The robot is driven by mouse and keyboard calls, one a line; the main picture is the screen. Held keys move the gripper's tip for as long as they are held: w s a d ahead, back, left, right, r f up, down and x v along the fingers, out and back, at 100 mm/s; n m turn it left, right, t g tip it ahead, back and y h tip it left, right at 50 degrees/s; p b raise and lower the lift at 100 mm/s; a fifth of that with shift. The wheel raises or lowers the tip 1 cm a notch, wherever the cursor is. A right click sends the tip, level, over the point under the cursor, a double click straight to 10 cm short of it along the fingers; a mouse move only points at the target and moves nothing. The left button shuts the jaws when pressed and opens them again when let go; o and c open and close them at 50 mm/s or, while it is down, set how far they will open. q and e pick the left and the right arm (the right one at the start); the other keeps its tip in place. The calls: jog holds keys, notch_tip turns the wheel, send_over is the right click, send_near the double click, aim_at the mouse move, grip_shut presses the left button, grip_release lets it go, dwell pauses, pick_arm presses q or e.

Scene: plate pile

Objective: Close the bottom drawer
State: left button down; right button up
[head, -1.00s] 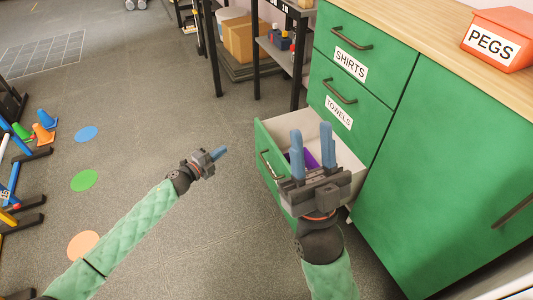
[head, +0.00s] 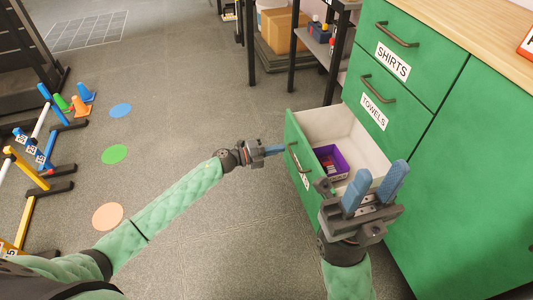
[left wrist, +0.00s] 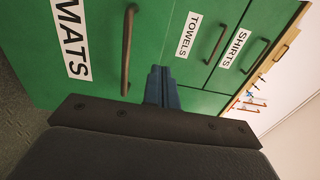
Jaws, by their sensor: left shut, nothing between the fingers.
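The bottom drawer (head: 300,165) of the green cabinet is pulled open, with a dark bar handle and a partly hidden label on its front. In the left wrist view its front (left wrist: 95,55) carries the label MATS and the handle (left wrist: 128,50). A purple bin (head: 331,161) with small items lies inside the drawer. My left gripper (head: 283,149) is shut and empty, its blue fingertips close to the drawer front beside the handle; contact cannot be told. My right gripper (head: 376,190) is open, fingers apart and empty, in front of the drawer's near side in the picture.
The closed SHIRTS drawer (head: 420,40) and TOWELS drawer (head: 400,92) sit above. A black shelf rack (head: 335,60) stands behind the cabinet. Cones and hurdles (head: 45,165) stand at the left. The floor with coloured discs (head: 114,154) is otherwise free.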

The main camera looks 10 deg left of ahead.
aim_at(303, 143)
pick_arm(q)
jog(key=b+x, duration=0.1)
jog(key=x, duration=0.6)
jog(key=shift+b, duration=0.3)
jog(key=shift+w+d+r, duration=0.1)
jog(key=shift+w+d, duration=0.05)
jog(key=shift+d, duration=0.05)
jog(key=p+x, duration=0.3)
jog(key=x, duration=1.8)
